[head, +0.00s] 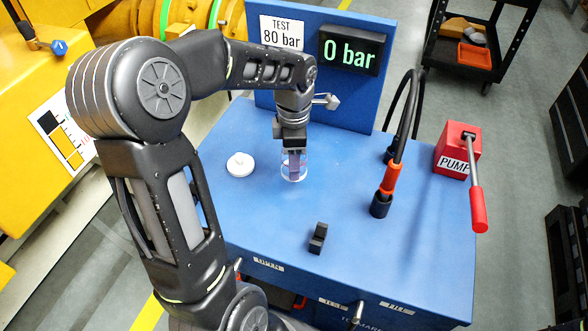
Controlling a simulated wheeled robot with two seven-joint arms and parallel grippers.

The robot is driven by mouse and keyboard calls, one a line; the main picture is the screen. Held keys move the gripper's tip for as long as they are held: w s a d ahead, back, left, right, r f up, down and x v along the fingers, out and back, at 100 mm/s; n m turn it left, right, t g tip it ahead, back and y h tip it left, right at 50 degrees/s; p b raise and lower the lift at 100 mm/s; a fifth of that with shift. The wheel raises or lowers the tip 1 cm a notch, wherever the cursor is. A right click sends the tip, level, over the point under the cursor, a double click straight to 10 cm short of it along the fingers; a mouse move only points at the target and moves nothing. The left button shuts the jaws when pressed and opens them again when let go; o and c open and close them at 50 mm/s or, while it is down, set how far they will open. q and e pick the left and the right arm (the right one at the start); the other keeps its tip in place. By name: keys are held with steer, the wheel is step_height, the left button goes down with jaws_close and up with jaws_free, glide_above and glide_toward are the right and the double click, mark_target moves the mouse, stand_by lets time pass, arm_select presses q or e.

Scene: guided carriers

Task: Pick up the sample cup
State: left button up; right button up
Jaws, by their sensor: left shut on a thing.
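The sample cup (293,172) is a small clear cylinder on the blue bench top, in the middle of the head view. It looks upright, and I cannot tell whether its base touches the bench. My left gripper (292,158) comes down on the cup from above and is shut on it. The fingers partly hide the cup's upper part. A white round lid with a small knob (240,164) lies on the bench to the left of the cup. My right gripper is not in view.
A blue panel with a "TEST 80 bar" sign (282,33) and a "0 bar" display (350,52) stands behind. Black hoses with an orange fitting (390,179), a red pump (457,150) with a lever and a small black block (318,238) are to the right and front.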

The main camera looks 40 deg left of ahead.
arm_select(q)
step_height(320, 180, up, 6)
steer(key=shift+f, duration=0.1)
stand_by(0.9)
